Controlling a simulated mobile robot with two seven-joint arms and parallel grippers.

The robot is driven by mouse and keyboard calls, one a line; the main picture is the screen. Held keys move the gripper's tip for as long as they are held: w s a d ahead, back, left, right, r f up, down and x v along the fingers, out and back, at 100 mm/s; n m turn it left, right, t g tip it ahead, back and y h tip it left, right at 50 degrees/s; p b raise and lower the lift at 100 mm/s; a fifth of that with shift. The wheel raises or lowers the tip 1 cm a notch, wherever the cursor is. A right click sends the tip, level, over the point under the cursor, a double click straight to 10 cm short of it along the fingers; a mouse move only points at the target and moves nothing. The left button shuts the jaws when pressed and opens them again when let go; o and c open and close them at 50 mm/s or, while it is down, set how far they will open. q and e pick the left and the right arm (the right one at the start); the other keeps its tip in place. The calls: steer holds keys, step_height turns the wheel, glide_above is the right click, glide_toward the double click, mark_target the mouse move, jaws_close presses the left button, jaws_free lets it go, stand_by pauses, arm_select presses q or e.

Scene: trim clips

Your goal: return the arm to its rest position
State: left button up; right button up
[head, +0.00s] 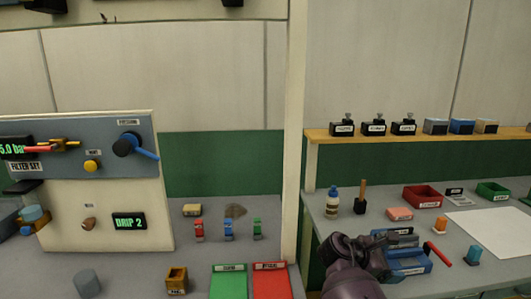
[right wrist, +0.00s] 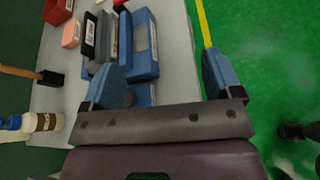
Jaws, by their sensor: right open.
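My right arm comes up from the bottom of the head view, and its purple-grey gripper (head: 372,246) is at the front of the right bench. In the right wrist view the two blue fingers of this gripper (right wrist: 162,60) stand wide apart, and nothing is held between them. A blue box (head: 408,262) lies just to the right of the gripper in the head view. It also shows beyond the left finger in the right wrist view (right wrist: 146,40), partly hidden by that finger. My left gripper is not in view.
The right bench holds a white-and-blue bottle (head: 332,202), a red bin (head: 422,197), a green bin (head: 492,192) and a white sheet (head: 490,230). A post (head: 292,130) separates it from the left bench, with green (head: 229,283) and red (head: 271,284) trays.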

steer(key=w+a+r+m+t+y, duration=0.2)
steer(key=w+a+m+t+y, duration=0.3)
steer(key=w+t, duration=0.25)
steer(key=s+f+m+t+y, duration=0.1)
steer(key=s+m+y, duration=0.1)
steer(key=s+a+f+m+t+y, duration=0.1)
steer(key=f+m+t+y, duration=0.1)
steer(key=s+a+f+m+t+y, duration=0.1)
steer(key=s+m, duration=0.1)
steer(key=shift+s+f+t+y, duration=0.2)
steer(key=shift+s+t+y, duration=0.15)
steer(key=shift+y, duration=0.05)
arm_select(q)
steer(key=shift+w+r, duration=0.1)
steer(key=shift+w, duration=0.5)
arm_select(e)
steer(key=s+d+f+m+g, duration=0.1)
steer(key=s+f, duration=0.5)
steer(key=s, duration=0.4)
steer(key=s+d+f+m+g+y, duration=0.1)
steer(key=s+f+m, duration=0.1)
steer(key=s+f, duration=0.4)
steer(key=s+d+f+m+g+y, duration=0.1)
steer(key=s+f, duration=0.5)
steer(key=s, duration=0.9)
steer(key=shift+s+d+m, duration=0.35)
steer(key=shift+m, duration=0.15)
arm_select(q)
steer(key=shift+s, duration=0.25)
steer(key=shift+w, duration=0.15)
